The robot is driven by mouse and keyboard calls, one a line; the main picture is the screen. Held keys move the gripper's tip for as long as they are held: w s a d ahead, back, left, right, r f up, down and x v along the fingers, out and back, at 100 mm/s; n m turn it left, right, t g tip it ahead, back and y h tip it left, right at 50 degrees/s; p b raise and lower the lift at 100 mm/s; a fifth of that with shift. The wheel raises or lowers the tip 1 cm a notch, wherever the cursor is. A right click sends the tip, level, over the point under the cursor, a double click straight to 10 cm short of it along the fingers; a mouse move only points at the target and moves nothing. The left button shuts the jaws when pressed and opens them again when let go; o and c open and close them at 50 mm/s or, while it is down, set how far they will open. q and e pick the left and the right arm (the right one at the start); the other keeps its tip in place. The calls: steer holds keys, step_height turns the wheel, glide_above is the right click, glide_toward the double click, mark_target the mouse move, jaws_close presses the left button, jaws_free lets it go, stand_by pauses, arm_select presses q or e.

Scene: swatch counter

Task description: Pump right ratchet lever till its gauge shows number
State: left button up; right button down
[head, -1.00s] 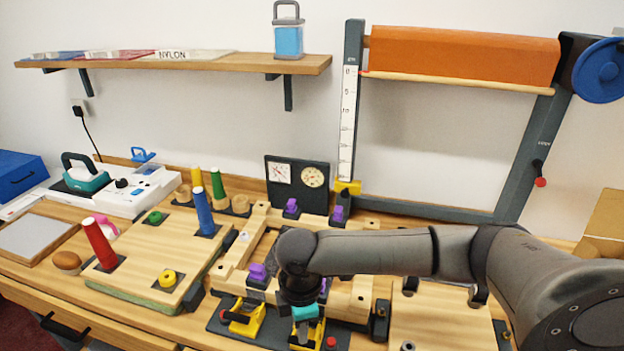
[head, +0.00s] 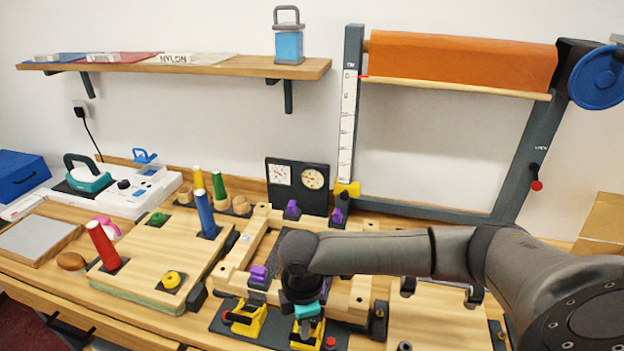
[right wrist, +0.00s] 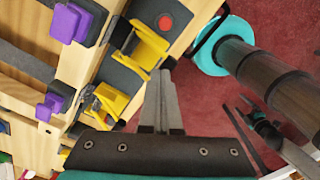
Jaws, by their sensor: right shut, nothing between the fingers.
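Two yellow ratchet levers stand on a dark base at the front of the wooden frame: the left one (head: 247,318) and the right one (head: 307,336). The right lever is partly hidden by my right gripper (head: 308,322). In the right wrist view, the gripper's fingers (right wrist: 163,78) are shut and empty, with their tips close beside the right lever (right wrist: 150,42); I cannot tell whether they touch it. The left gauge (head: 279,174) and right gauge (head: 315,178) sit on a dark panel behind; their readings are too small to make out. My left gripper is out of view.
Purple clamps (head: 259,273) stand on the wooden frame. A board with coloured cones (head: 103,245) lies to the left. My right arm covers the frame's right part.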

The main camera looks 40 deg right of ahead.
steer(key=shift+s+a+f+b, duration=0.15)
steer(key=shift+f+b, duration=0.1)
steer(key=shift+f, duration=0.4)
steer(key=shift+s+a+f+b, duration=0.1)
steer(key=shift+f+b, duration=0.1)
steer(key=shift+f, duration=0.45)
steer(key=r+p, duration=0.1)
steer(key=p, duration=0.1)
steer(key=r+p, duration=0.1)
steer(key=shift+w+d+r, duration=0.3)
steer(key=shift+d+r, duration=0.05)
steer(key=shift+d, duration=0.05)
steer(key=shift+f, duration=0.1)
step_height(320, 180, up, 6)
steer(key=p, duration=0.7)
steer(key=shift+a, duration=0.1)
